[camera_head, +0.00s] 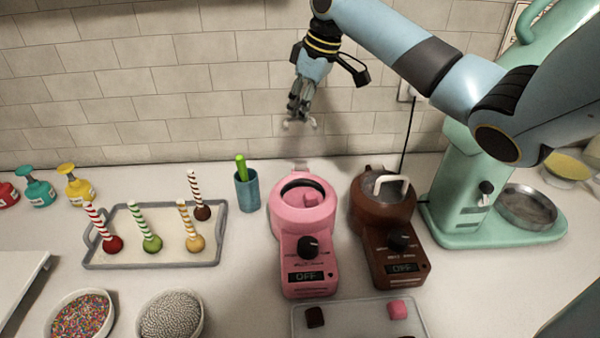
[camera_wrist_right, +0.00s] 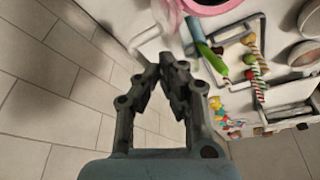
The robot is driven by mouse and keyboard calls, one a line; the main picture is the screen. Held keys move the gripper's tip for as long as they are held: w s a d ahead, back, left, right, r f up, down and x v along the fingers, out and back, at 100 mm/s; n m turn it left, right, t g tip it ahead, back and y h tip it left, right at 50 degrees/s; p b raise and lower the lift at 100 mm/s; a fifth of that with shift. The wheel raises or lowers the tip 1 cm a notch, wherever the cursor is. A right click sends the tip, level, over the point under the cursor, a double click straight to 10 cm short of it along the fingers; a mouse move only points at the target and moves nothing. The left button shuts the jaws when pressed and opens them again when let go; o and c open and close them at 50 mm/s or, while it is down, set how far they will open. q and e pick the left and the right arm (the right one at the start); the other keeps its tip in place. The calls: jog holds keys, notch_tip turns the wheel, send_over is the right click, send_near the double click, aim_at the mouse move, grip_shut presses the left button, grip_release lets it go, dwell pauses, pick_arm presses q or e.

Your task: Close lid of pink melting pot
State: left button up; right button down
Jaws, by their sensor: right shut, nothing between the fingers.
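The pink melting pot (camera_head: 283,215) stands on the counter; its round top is uncovered, with a dark inner rim. A pale hinge piece (camera_head: 300,166) rises at its back. Above it, a small white bar (camera_head: 310,121), apparently the handle of the raised lid, shows by my right fingertips; the clear lid itself is hard to make out. My right gripper (camera_head: 299,116) points down before the wall, shut and empty. In the right wrist view the white handle (camera_wrist_right: 148,36) is just beyond the fingertips; I cannot tell whether they touch. Part of the pink pot (camera_wrist_right: 208,8) shows there. My left gripper is out of view.
A brown melting pot (camera_head: 397,262) with a white-handled lid stands close on the right. A blue cup (camera_head: 247,192) and a tray of cake pops (camera_head: 150,264) are left. A green machine (camera_head: 462,185) is far right. The wall is close behind.

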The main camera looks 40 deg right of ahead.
jog(key=shift+s, duration=0.1)
jog(key=shift+s+a+r+p, duration=0.2)
jog(key=shift+s+a+p, duration=0.65)
jog(key=shift+s+p, duration=0.15)
jog(key=s+a+f, duration=0.6)
jog(key=s, duration=0.1)
jog(key=shift+s+a, duration=0.25)
jog(key=shift+s, duration=0.05)
dwell(0.6)
jog(key=shift+r, duration=0.1)
notch_tip(320, 180, up, 7)
jog(key=s+a, duration=0.2)
jog(key=shift+s+r, duration=0.15)
dwell(0.4)
